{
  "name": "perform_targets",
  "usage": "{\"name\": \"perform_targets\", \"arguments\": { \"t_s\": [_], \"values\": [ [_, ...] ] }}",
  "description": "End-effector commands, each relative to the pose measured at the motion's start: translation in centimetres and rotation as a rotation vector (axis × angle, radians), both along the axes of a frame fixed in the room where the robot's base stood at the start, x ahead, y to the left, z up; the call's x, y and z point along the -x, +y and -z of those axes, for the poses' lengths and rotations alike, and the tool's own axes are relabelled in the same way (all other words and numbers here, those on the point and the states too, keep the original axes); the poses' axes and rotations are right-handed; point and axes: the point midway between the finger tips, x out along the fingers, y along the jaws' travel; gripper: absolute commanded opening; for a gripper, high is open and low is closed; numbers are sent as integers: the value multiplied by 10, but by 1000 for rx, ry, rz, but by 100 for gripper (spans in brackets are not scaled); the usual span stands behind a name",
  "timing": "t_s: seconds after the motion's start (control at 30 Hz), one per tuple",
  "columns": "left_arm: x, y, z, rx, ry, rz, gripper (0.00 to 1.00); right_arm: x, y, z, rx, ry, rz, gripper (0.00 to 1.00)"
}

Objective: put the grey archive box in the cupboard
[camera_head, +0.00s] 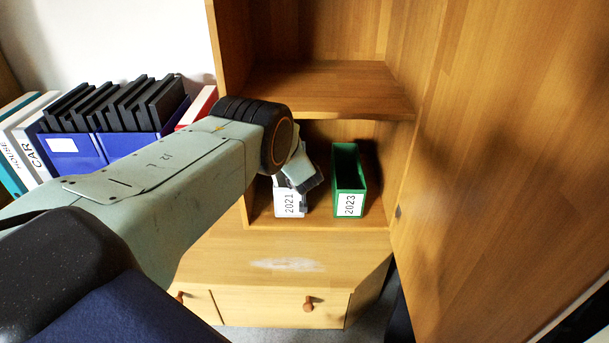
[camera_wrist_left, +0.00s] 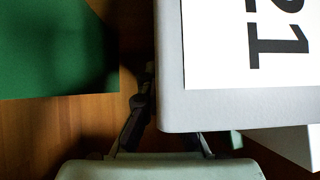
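The grey archive box (camera_head: 279,198), labelled 2021, stands in the cupboard's lower compartment (camera_head: 319,222), left of a green 2023 box (camera_head: 347,168). My left gripper (camera_head: 303,176) is at its top and covers part of it. In the left wrist view the grey box (camera_wrist_left: 225,107) is close and large, its label partly visible. One finger of my left gripper (camera_wrist_left: 168,118) shows beside the box's edge; the other passes behind the box and is mostly hidden, so I cannot tell whether they grip it. My right gripper is not in view.
An empty shelf (camera_head: 325,88) is above the lower compartment. The cupboard door (camera_head: 500,150) stands open at the right. Blue boxes (camera_head: 75,155) with black folders stand at the left, with binders beside them. The ledge in front (camera_head: 225,257) is clear. The green box also shows in the wrist view (camera_wrist_left: 50,50).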

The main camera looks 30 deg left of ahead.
Motion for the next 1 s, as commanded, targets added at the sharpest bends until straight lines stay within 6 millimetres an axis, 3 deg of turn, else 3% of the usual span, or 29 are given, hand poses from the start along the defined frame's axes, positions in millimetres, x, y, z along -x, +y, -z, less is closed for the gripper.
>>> {"name": "perform_targets", "arguments": {
  "t_s": [1.0],
  "values": [
    [-2, 1, 8, -4, -6, 0, 0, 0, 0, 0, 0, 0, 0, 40]
  ]
}}
